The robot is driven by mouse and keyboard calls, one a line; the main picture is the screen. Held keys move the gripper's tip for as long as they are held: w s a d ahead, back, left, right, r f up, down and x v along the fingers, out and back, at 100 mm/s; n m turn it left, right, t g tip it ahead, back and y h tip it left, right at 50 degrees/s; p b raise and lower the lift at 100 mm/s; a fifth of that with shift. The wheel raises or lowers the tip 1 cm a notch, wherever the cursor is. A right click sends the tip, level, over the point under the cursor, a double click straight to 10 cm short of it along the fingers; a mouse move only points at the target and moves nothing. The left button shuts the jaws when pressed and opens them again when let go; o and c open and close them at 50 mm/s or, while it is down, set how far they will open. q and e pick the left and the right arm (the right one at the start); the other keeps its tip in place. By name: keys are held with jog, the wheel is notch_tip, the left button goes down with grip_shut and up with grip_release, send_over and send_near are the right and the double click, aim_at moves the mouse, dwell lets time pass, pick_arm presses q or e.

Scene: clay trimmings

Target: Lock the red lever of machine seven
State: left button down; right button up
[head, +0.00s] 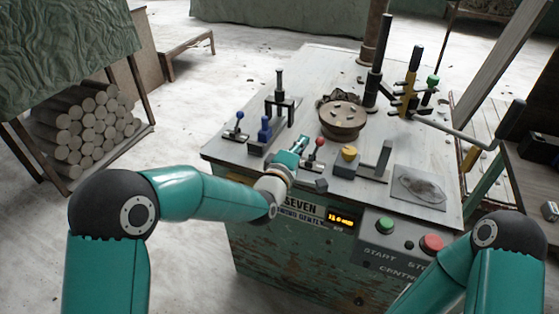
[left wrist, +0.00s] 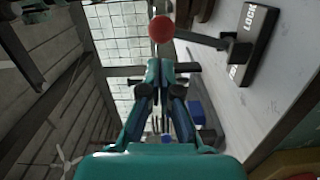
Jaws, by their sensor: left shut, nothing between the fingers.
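Machine seven (head: 215,150) has a grey top and a worn green body with a SEVEN plate. The red ball knob of the lever (head: 319,142) stands on the top near the front, and shows in the left wrist view (left wrist: 161,29) just beyond my fingertips. A plate marked LOCK (left wrist: 257,22) is beside it at the upper right. My left gripper (head: 303,140) is shut and empty, just left of the knob; it also shows in the left wrist view (left wrist: 160,66). I cannot tell whether it touches the knob. My right gripper is outside the frames.
A yellow knob (head: 349,153) stands to the right. A round clay-covered wheel (head: 341,118) is behind. Green (head: 385,226) and red (head: 431,243) buttons are on the front panel.

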pick_arm(q)
jog(key=a, duration=0.1)
jog(key=a+b, duration=0.2)
jog(key=shift+w+a+f, duration=0.2)
jog(key=shift+w+f, duration=0.1)
jog(key=v, duration=1)
jog(key=shift+d+r+b, duration=0.3)
jog(key=shift+b, duration=0.1)
